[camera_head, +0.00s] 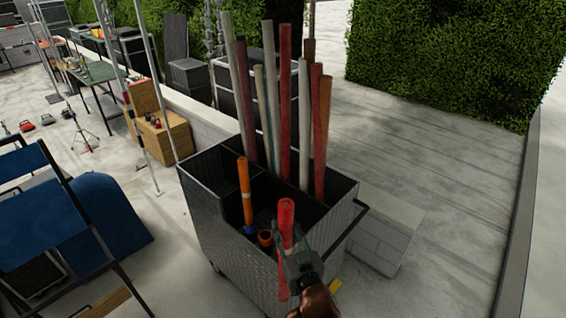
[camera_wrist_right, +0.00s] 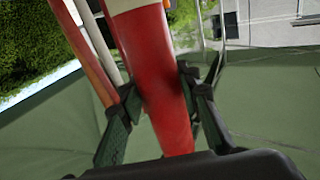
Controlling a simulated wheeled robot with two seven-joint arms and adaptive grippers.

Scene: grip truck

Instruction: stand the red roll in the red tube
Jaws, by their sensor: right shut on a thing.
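The red roll (camera_head: 286,214) is held roughly upright by my right gripper (camera_head: 289,243), at the near side of a dark metal cart. Its top end shows above the gripper, and a red length shows below it against the cart's near side. In the right wrist view the red roll (camera_wrist_right: 150,65), with a pale band, lies between the two fingers, which are shut on it. I cannot pick out a separate red tube; it may be hidden behind the roll and gripper. My left gripper is not in view.
The cart (camera_head: 222,225) has divided compartments. Several tall rolls (camera_head: 287,100) stand in its back part. An orange roll (camera_head: 244,188) stands near the front, beside a short orange-rimmed tube (camera_head: 265,239).

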